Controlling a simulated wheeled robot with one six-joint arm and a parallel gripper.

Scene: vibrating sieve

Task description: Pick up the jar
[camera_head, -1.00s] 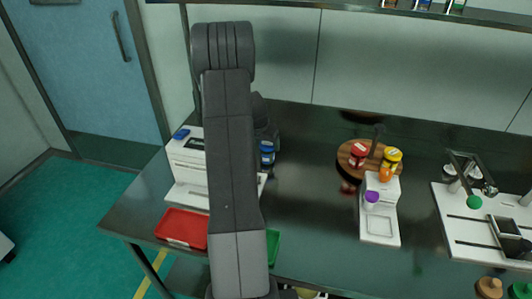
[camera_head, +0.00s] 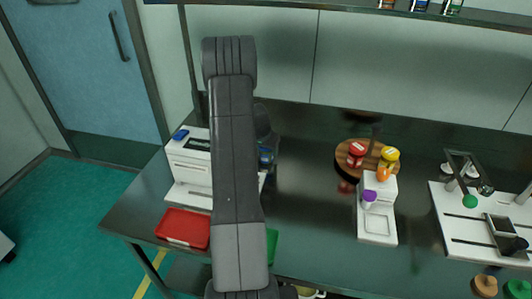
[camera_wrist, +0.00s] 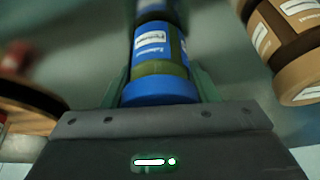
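A jar with a blue lid (camera_wrist: 160,92) and a white label fills the middle of the wrist view, its lid toward the camera. The greenish fingers of my gripper (camera_wrist: 160,82) stand on either side of it, very close to its sides. I cannot tell whether they press on it. In the head view, a small part of a blue jar (camera_head: 266,157) shows beside my arm, which hides my gripper there.
Another blue jar (camera_wrist: 156,8) is beyond, and a brown-lidded jar (camera_wrist: 300,75) is close on the right. A red tray (camera_head: 182,228), a white machine (camera_head: 188,172), and a wooden stand (camera_head: 345,158) with red and yellow jars are on the dark table.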

